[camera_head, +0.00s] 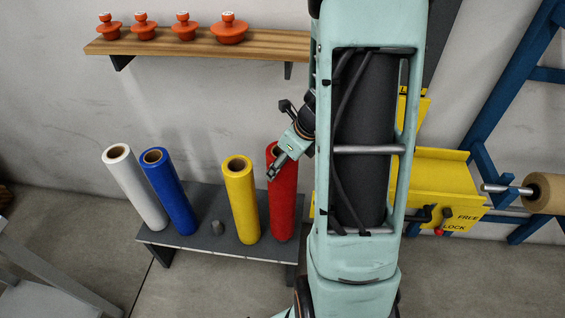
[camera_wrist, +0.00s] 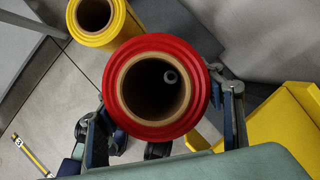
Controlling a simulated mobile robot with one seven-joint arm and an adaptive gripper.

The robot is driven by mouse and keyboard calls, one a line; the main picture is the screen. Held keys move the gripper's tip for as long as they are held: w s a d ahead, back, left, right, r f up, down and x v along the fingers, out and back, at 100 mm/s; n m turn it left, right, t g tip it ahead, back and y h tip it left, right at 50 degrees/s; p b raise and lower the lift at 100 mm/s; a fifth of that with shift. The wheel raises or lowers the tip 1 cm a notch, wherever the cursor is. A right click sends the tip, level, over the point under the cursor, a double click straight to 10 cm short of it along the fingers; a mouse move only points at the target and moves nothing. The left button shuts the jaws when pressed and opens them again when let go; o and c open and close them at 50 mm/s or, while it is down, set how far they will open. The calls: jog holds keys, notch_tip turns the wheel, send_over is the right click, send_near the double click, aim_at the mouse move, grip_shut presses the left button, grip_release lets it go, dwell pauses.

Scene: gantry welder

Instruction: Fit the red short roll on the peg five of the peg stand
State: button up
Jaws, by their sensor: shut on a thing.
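The red roll (camera_head: 283,200) stands upright at the right end of the dark grey peg stand (camera_head: 200,238). My gripper (camera_head: 274,170) is shut on it near its upper part. In the wrist view the red roll (camera_wrist: 193,57) is seen from above between the two fingers of my gripper (camera_wrist: 168,112). A small round grey peg tip (camera_wrist: 170,77) shows inside its core, off centre toward the upper right. I cannot tell whether the roll's bottom rests on the stand. My arm hides part of the stand's right end.
A white roll (camera_head: 136,188), a blue roll (camera_head: 169,192) and a yellow roll (camera_head: 241,201) stand on the stand. A bare grey peg (camera_head: 217,227) shows between blue and yellow. A yellow machine box (camera_head: 430,180) is at right. A wooden shelf (camera_head: 200,43) hangs above.

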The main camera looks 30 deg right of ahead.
jog(key=shift+w+f+b, duration=0.15)
jog(key=shift+f+b, duration=2.95)
jog(key=shift+f, duration=0.3)
jog(key=o, duration=1.9)
jog(key=shift+o, duration=1.1)
jog(key=shift+s+f, duration=0.2)
jog(key=shift+s, duration=0.05)
jog(key=v, duration=1.2)
jog(key=shift+w+d+r, duration=0.1)
jog(key=shift+w+r, duration=0.1)
jog(key=shift+r, duration=0.05)
